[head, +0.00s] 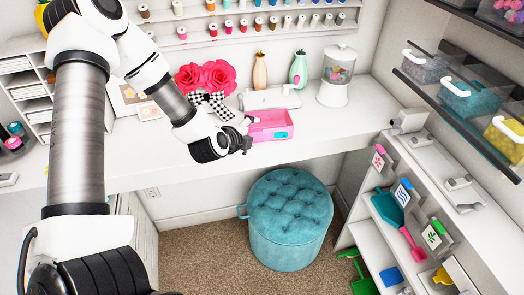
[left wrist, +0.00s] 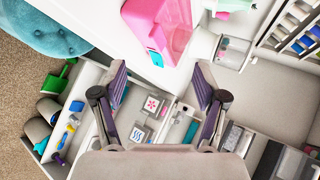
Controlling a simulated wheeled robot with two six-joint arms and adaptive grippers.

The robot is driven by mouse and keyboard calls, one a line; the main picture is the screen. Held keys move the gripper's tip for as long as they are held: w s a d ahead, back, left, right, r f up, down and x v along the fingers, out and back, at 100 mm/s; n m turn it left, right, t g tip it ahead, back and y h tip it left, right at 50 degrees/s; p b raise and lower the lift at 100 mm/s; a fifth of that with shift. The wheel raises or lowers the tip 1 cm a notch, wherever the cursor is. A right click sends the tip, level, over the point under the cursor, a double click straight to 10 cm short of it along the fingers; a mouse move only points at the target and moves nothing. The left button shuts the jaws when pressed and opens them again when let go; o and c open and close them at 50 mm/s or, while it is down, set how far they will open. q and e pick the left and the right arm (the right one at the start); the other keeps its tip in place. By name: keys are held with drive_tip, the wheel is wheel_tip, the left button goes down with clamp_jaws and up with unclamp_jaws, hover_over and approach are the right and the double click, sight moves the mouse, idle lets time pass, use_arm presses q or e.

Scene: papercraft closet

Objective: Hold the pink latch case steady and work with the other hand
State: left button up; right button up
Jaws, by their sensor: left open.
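The pink latch case (head: 269,121) sits near the front edge of the white desk, with a blue latch (head: 281,134) on its front. In the left wrist view the pink case (left wrist: 165,25) lies at the top, past the fingertips, partly cut off by the frame. My left gripper (head: 243,144) is just left of the case, at the desk's front edge. In the left wrist view its two fingers (left wrist: 160,74) are spread wide with nothing between them. I cannot tell from the head view how small the gap to the case is. My right gripper is not in view.
Pink flowers (head: 207,76) with a checkered bow, two vases and a candy jar (head: 337,75) stand behind the case. A teal ottoman (head: 289,216) is below the desk. Shelves with bins and tools fill the right. The desk right of the case is clear.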

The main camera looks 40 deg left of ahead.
sight(259, 133)
use_arm(q)
drive_tip(key=x, duration=0.7)
drive_tip(key=shift+w, duration=0.3)
drive_tip(key=shift+w+a+f, duration=0.2)
drive_tip(key=shift+w+f, duration=0.1)
drive_tip(key=shift+f, duration=0.05)
drive_tip(key=shift+s+d+r, duration=0.1)
drive_tip(key=shift+s+r, duration=0.05)
clamp_jaws()
drive_tip(key=shift+s, duration=0.1)
drive_tip(key=shift+s+d, duration=0.1)
drive_tip(key=shift+c, duration=1.7)
unclamp_jaws()
drive_tip(key=shift+f, duration=0.25)
drive_tip(key=shift+r, duration=0.1)
